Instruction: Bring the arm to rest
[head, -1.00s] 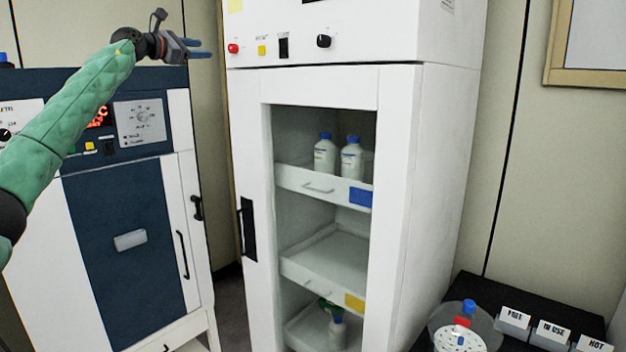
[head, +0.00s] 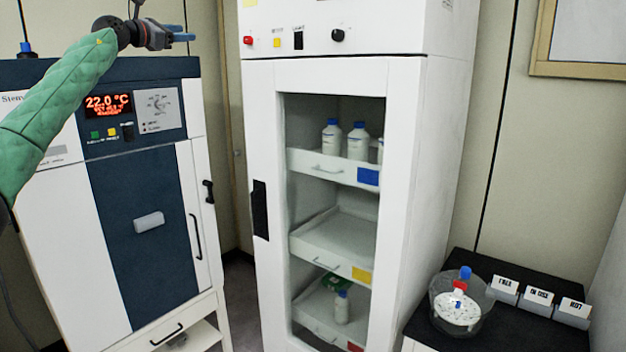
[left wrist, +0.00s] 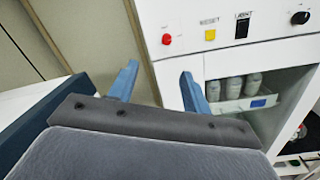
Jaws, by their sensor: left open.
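My left gripper (head: 184,33) is raised at the upper left of the head view, in front of the wall and above the blue-and-white oven. Its arm wears a green sleeve. In the left wrist view its two blue fingers (left wrist: 158,88) stand wide apart with nothing between them. It touches nothing that I can see. The tall white cabinet (head: 265,100) stands to the right of the gripper, apart from it. My right gripper is in neither view.
The oven (head: 150,260) shows 22.0 °C. White bottles with blue caps (head: 358,142) stand on the cabinet's upper shelf; the middle shelf (head: 340,235) is empty. A round glass vessel (head: 460,312) and small label blocks (head: 538,300) sit on the black bench at lower right.

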